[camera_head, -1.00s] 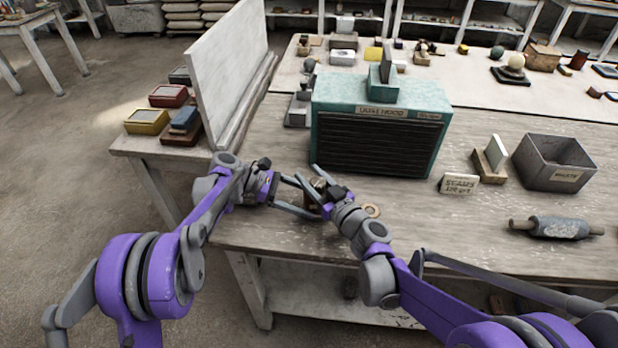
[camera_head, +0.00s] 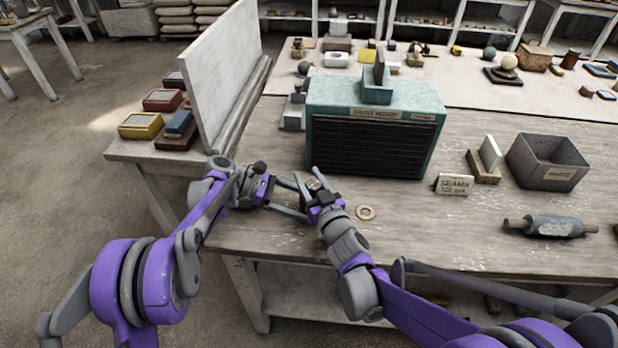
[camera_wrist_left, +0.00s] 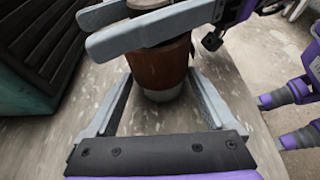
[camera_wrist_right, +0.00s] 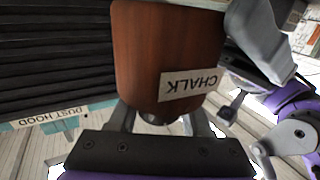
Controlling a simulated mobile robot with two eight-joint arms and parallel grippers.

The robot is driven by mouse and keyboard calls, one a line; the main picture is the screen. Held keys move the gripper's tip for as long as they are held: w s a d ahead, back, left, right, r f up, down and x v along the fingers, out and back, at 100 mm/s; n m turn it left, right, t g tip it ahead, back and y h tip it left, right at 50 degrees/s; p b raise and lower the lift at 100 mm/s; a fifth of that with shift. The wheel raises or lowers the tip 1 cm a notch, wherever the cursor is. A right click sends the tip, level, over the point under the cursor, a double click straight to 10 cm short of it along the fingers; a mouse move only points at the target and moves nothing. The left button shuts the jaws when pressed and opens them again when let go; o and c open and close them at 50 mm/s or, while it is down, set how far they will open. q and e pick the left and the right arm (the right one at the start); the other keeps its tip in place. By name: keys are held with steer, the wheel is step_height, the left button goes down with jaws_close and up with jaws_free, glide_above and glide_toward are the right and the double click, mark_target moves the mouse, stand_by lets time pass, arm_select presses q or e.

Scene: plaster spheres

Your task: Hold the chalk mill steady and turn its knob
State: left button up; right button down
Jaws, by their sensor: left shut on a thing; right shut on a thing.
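The chalk mill (camera_head: 313,184) stands near the table's front edge, mostly hidden by my grippers in the head view. In the left wrist view it is an upright red-brown cylinder (camera_wrist_left: 163,66) with a pale base. My left gripper (camera_head: 302,200) is shut on its lower body, one finger on each side. The right wrist view shows the mill upside down (camera_wrist_right: 165,45), with a CHALK label (camera_wrist_right: 188,85). My right gripper (camera_head: 308,181) is shut on the knob (camera_wrist_right: 157,117) at the mill's top; the fingers largely hide the knob.
The teal dust hood (camera_head: 375,140) stands close behind the mill. A wooden ring (camera_head: 366,212) lies just right of my right gripper. A SEAMS sign (camera_head: 454,185), a grey bin (camera_head: 547,162) and a roller (camera_head: 548,227) are farther right. A white board (camera_head: 220,75) stands at left.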

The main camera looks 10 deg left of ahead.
steer(key=shift+c, duration=1.6)
jaws_free()
steer(key=v, duration=1.2)
